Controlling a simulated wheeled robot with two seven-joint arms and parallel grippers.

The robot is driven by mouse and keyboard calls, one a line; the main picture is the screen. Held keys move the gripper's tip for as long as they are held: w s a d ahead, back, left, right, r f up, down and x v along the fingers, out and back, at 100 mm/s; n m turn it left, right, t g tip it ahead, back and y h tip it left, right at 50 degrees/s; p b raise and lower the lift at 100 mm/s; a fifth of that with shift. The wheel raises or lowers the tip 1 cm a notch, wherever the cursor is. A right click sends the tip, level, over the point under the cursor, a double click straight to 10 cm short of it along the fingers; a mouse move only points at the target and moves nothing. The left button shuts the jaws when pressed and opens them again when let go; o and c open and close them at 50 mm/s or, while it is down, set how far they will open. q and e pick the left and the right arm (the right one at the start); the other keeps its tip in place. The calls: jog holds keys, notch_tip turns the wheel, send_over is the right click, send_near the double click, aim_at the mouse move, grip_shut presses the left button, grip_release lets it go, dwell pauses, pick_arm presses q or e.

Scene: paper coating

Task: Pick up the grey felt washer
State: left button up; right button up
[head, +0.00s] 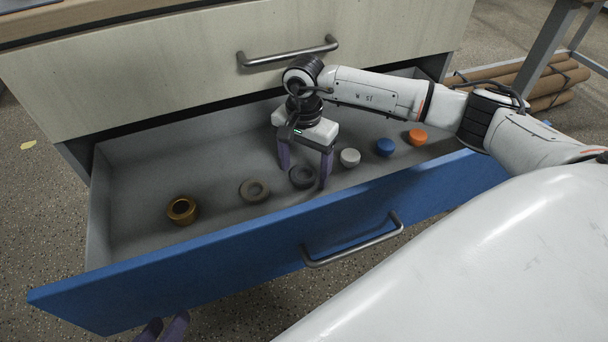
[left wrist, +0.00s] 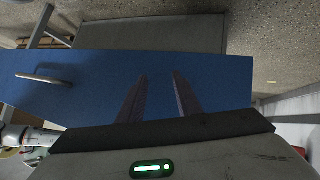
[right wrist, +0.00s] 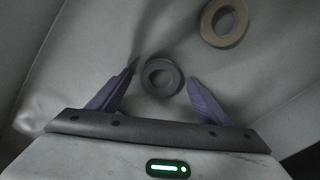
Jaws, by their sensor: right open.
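The grey felt washer, a dark grey ring (head: 303,186), lies flat on the floor of the open drawer, partly behind my right gripper. My right gripper (head: 305,178) points down over it, open, with one purple finger on each side. In the right wrist view the washer (right wrist: 149,87) sits between the spread fingertips (right wrist: 163,78), with gaps visible at both sides. My left gripper (head: 163,330) is low outside the drawer's blue front. In the left wrist view its fingers (left wrist: 160,80) are apart with nothing between them.
The drawer (head: 130,222) also holds a brass ring (head: 170,210), an olive-tan washer (head: 241,191), and white (head: 350,158), blue (head: 385,147) and orange (head: 418,137) caps in a row. The blue front (head: 240,250) and the upper drawer face (head: 150,70) bound the space.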

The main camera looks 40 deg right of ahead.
jog(key=c, duration=1.1)
jog(key=shift+r, duration=0.1)
